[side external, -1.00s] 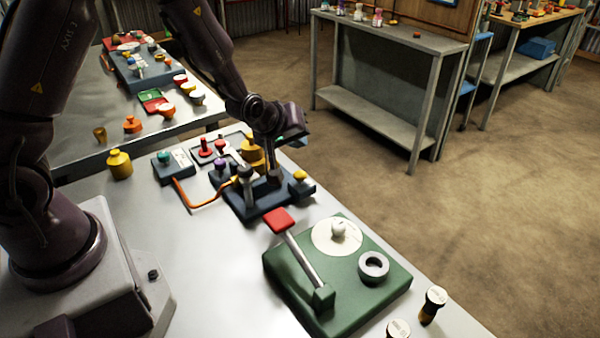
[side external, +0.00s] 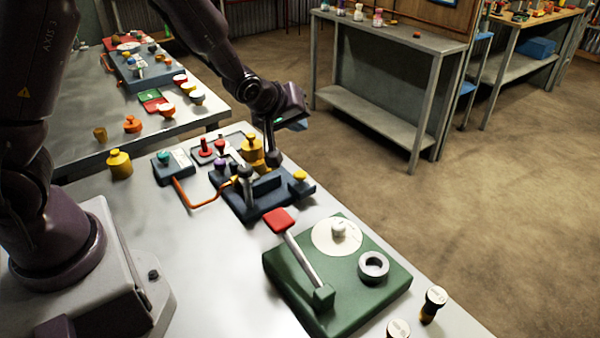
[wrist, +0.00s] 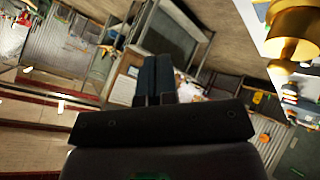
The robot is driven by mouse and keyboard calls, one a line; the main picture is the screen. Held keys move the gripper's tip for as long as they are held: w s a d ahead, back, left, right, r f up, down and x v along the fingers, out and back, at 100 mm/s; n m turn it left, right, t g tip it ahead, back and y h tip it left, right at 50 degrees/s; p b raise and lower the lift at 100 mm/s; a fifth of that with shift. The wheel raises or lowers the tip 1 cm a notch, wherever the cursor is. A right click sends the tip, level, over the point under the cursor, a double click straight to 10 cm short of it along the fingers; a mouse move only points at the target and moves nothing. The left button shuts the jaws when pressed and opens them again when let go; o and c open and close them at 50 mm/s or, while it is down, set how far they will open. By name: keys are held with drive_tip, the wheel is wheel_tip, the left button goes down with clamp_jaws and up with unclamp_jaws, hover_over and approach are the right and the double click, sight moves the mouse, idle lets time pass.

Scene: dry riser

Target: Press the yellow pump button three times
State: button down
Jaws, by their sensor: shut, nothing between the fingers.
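A yellow button (side external: 300,176) stands on the right end of a dark blue device (side external: 262,205) on the near table. The device also carries a grey upright post (side external: 248,190) and a raised block. My gripper (side external: 273,162) is shut and empty, pointing down above the back of the device, left of and higher than the yellow button, apart from it. In the wrist view the shut fingers (wrist: 154,82) show with nothing between them. The yellow button cannot be made out for sure there.
A green board (side external: 345,305) with a red-ended lever (side external: 278,219) lies in front. An orange cable (side external: 202,204) runs left to a small box (side external: 172,164). A yellow bottle (side external: 119,164) stands at left.

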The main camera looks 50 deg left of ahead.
sight(297, 172)
drive_tip(key=shift+f, duration=0.1)
drive_tip(key=shift+f, duration=4.35)
drive_tip(key=shift+f, duration=0.4)
drive_tip(key=shift+f, duration=0.8)
drive_tip(key=shift+r, duration=1.2)
drive_tip(key=shift+r, duration=0.15)
drive_tip(key=shift+r, duration=2.35)
